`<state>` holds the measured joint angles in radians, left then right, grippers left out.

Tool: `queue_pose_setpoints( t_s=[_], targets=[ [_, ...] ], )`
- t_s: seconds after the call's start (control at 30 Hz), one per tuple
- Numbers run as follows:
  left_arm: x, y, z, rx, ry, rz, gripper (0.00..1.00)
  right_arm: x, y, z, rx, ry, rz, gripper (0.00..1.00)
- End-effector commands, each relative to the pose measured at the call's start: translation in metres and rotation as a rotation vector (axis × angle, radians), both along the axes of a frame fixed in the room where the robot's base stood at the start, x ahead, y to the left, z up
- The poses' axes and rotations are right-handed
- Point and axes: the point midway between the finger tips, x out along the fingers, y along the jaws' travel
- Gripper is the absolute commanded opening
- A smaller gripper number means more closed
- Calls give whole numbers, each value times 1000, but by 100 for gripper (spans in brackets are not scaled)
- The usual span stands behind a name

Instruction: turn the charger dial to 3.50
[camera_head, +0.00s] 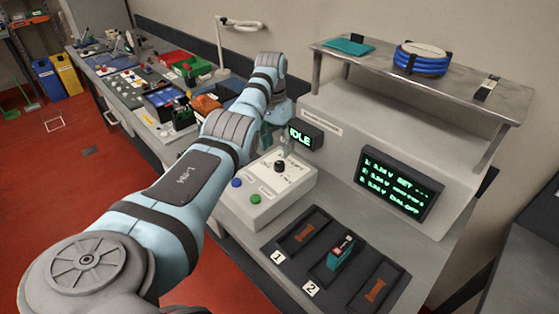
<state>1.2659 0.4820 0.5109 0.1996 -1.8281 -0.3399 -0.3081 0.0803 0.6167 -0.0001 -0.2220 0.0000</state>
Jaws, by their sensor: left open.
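The charger box (290,200) is light grey and stands on the bench at the centre. Its black dial (280,166) sits on the top face, with small marks around it too small to read. My left gripper (277,132) is open, above and just behind the dial in the picture. It looks apart from the dial, and my own wrist hides part of it. A small screen (306,135) reads IDLE in green. A larger screen (399,187) shows three rows of green text; the last row seems to end in "DIAL OFF". My right gripper is out of view.
A blue button (236,182) and a green button (255,198) sit on the charger's front. A metal shelf (455,85) overhangs the right side. Cluttered benches (130,85) extend left.

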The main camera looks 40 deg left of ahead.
Motion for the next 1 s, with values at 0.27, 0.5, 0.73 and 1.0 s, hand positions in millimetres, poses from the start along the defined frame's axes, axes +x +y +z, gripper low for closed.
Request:
queue_pose_setpoints(
  t_s=[0.27,0.5,0.73,1.0],
  targets=[
    [2,-5,-56,-1,1,-3,47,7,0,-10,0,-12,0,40],
    [2,-6,-62,-1,-1,-4,47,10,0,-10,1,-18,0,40],
    [2,-6,-61,-1,-1,-4,30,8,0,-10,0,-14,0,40],
    [3,-5,-61,0,-1,-4,0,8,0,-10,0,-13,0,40]
  ],
)
